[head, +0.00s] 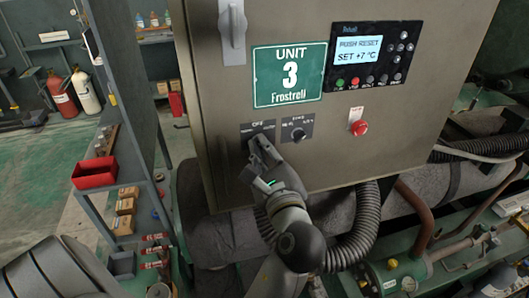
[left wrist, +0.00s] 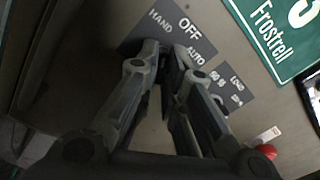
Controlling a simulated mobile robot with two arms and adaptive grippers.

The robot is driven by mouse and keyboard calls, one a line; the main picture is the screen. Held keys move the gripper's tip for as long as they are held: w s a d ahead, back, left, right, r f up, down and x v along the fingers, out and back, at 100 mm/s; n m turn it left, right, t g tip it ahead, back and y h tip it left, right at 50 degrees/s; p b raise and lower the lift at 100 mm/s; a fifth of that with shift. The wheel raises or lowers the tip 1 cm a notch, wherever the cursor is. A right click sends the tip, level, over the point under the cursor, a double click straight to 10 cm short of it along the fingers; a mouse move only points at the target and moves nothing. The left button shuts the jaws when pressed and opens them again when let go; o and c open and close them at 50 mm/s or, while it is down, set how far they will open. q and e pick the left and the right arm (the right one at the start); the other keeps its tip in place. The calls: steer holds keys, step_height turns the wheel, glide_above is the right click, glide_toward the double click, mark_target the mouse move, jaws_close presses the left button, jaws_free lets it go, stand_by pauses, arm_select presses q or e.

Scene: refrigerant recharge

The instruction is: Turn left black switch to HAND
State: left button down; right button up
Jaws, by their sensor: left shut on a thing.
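The left switch's dark label plate (head: 258,129) is on the cabinet front, below the green UNIT 3 sign. In the left wrist view the plate (left wrist: 187,22) reads HAND, OFF and AUTO. My left gripper (head: 260,147) reaches up to this plate, its fingers closed around the left black switch. In the left wrist view the gripper (left wrist: 168,58) hides the switch's knob, so I cannot tell which way it points. My right gripper is not in view.
A second black switch (head: 298,135) sits close to the right of the left one. A red push button (head: 358,127) is farther right, below the display panel (head: 372,55). Corrugated hoses (head: 368,225) run under the cabinet (head: 215,110). A shelf with a red bin (head: 95,173) stands left.

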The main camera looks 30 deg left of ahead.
arm_select(q)
steer(key=shift+r+n, duration=0.25)
steer(key=shift+n, duration=0.05)
steer(key=shift+d+f+n+b, duration=0.1)
steer(key=shift+n+b, duration=0.4)
steer(key=shift+n, duration=0.4)
steer(key=c, duration=1.7)
jaws_free()
steer(key=shift+o, duration=0.4)
steer(key=shift+s+a, duration=0.15)
steer(key=shift+a, duration=0.05)
steer(key=shift+d, duration=0.15)
